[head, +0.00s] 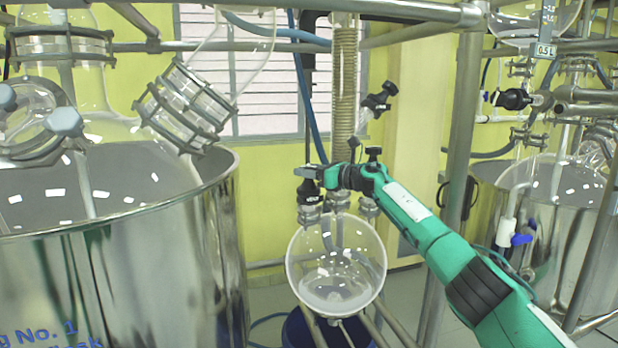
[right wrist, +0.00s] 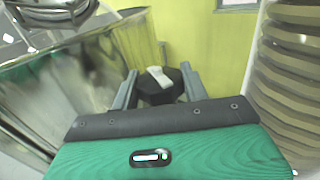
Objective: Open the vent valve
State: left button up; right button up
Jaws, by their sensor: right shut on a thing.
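The vent valve (head: 309,192) is a black fitting with a dark knob on top of the round glass flask (head: 335,265) in the middle of the head view. My right gripper (head: 320,174) reaches in from the right and is shut on the valve's knob. In the right wrist view the black knob (right wrist: 160,88), with a white mark on top, sits between the two grey fingers. The fingers hide part of the knob in the head view. My left gripper is not in view.
A large steel vessel (head: 215,225) with glassware stands at left. A ribbed column (head: 344,85) rises behind the flask, and another black valve (head: 378,100) sits to its right. A steel post (head: 462,130) stands beside my right arm. Further vessels (head: 560,235) stand at right.

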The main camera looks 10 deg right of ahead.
jog(key=shift+d+r, duration=0.1)
jog(key=shift+r, duration=0.1)
jog(key=o, duration=0.8)
jog(key=shift+f, duration=0.1)
jog(key=shift+c, duration=0.2)
jog(key=shift+s+f, duration=0.1)
